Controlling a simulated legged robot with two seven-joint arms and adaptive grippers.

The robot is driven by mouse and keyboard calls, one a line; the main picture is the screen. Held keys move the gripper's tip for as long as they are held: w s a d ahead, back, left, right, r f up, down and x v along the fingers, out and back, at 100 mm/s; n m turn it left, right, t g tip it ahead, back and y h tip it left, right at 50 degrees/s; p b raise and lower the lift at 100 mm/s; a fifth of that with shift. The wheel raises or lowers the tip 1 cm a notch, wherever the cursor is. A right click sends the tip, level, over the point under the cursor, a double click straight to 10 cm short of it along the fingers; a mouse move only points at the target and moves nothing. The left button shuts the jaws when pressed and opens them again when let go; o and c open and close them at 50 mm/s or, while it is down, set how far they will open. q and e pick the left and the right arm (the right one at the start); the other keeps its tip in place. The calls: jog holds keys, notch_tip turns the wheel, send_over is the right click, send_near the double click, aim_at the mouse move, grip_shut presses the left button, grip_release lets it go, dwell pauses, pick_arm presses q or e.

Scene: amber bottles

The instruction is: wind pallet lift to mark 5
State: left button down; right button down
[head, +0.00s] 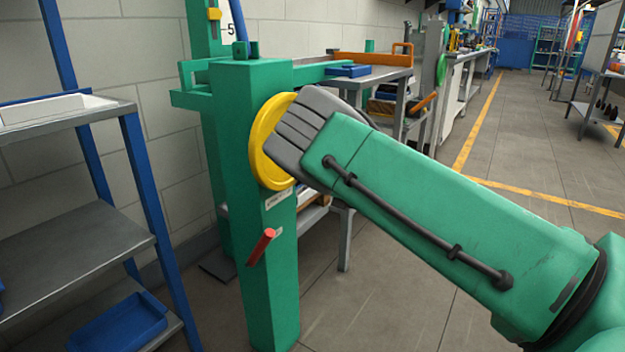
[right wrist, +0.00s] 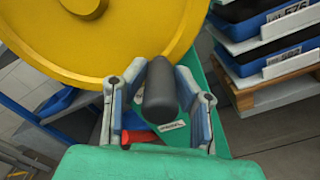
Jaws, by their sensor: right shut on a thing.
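The green pallet lift post (head: 266,120) stands left of centre in the head view, with a yellow handwheel (head: 268,140) on its side. The wheel also fills the upper left of the right wrist view (right wrist: 100,40). A white scale (head: 232,20) at the top shows a 5. A yellow pointer (head: 214,14) sits left of it and slightly higher in the picture. A red lever (head: 261,246) sticks out below the wheel. My left gripper is out of view.
A grey shelf rack (head: 70,258) with blue posts stands at the left, a blue bin (head: 120,325) on its lowest shelf. A workbench (head: 375,78) stands behind the lift. Blue trays (right wrist: 268,52) are stacked on a wooden pallet (right wrist: 270,93).

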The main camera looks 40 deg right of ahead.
jog(key=shift+d, duration=0.3)
jog(key=c, duration=1.3)
grip_release()
jog(key=shift+r, duration=0.1)
jog(key=v, duration=1.2)
jog(key=shift+w, duration=0.1)
